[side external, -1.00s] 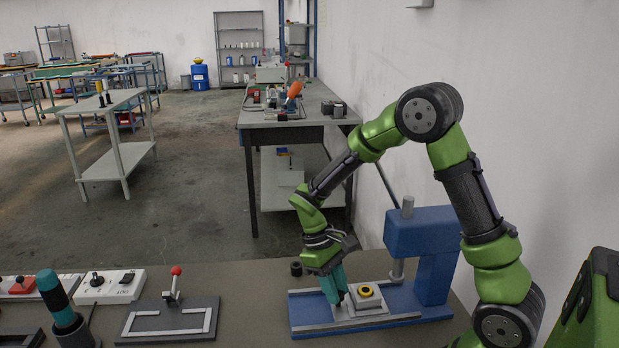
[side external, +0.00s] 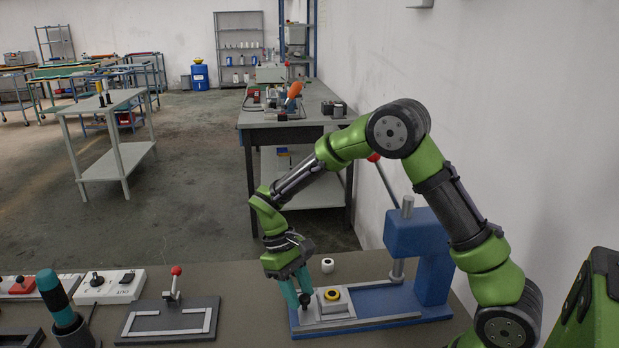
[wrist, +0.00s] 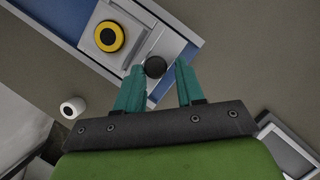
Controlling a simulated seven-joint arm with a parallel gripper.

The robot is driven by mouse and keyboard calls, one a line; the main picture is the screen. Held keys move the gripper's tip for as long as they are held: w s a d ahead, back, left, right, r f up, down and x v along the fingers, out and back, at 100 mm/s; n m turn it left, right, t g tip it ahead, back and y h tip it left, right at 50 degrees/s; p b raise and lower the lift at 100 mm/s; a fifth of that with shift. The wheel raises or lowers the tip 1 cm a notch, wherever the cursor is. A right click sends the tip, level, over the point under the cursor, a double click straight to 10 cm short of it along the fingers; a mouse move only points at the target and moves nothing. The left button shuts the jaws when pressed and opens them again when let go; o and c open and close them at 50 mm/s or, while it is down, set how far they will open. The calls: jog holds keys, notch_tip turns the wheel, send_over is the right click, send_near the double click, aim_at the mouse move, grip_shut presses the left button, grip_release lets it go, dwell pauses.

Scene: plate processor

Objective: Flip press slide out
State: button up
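The blue press (side external: 420,233) stands at the right of the bench, with a long lever ending in a red ball (side external: 374,157). Its grey slide (side external: 350,315) lies on the blue base, to the left of the ram. A yellow ring with a black centre (side external: 332,295) sits on the slide's raised block; it also shows in the wrist view (wrist: 110,37). The slide's round black knob (wrist: 155,67) is at its outer end. My gripper (wrist: 161,68) has its teal fingers on either side of the knob, with a small gap visible on the right side.
A white cylinder with a dark hole (side external: 327,265) stands behind the slide. At left are a dark fixture plate with a red-knobbed toggle clamp (side external: 175,290), white switch boxes (side external: 110,287) and a teal-handled tool (side external: 55,297). Bench between plate and press is clear.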

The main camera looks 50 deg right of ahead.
jog(key=v, duration=1.7)
jog(key=shift+f, duration=0.1)
jog(key=s+r+m+t+y, duration=0.1)
jog(key=s+t, duration=0.4)
jog(key=s, duration=0.5)
jog(key=s+r+m+t+y, duration=0.1)
jog(key=s+r+m+t, duration=0.2)
jog(key=s+t, duration=0.3)
jog(key=shift+s+a+t, duration=0.2)
jog(key=shift+s+t, duration=0.1)
jog(key=shift+s, duration=1.65)
jog(key=shift+r, duration=0.1)
